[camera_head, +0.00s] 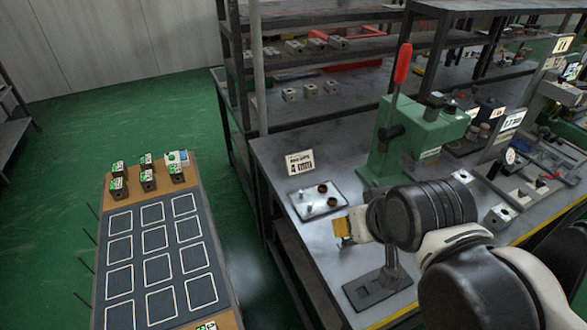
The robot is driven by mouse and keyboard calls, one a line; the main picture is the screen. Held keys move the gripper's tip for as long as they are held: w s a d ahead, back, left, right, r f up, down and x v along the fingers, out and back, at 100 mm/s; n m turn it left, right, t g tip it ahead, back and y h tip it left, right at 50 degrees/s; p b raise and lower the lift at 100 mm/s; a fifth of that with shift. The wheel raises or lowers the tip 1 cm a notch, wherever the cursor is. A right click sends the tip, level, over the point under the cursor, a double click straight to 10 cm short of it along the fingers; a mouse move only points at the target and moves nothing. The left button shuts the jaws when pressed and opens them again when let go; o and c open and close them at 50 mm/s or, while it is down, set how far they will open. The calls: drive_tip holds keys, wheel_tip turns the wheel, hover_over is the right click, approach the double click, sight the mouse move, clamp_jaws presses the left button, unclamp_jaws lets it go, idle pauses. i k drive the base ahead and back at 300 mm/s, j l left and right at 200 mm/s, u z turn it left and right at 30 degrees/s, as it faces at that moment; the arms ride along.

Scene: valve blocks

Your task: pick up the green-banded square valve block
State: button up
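Several small dark blocks with green and white tops (118,188) stand grouped at the far end of a narrow table (195,192) on the left. They are too small for me to tell which one is the green-banded square valve block. Another green and white item (207,326) shows partly at the near edge of that table, cut off by the frame. My gripper (341,228) is over the grey workbench, right of the narrow table and well apart from those blocks. Its yellowish tip shows beside a small tray, but its opening is hidden.
The narrow table has a dark mat with empty white-outlined squares. The workbench (285,160) holds a tray (318,201) with small parts, a green press with a red handle (395,140), a dark stand (380,290) and pale blocks (500,214). Green floor (60,200) is clear left.

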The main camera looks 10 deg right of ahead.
sight(470, 180)
drive_tip(key=z, duration=1.35)
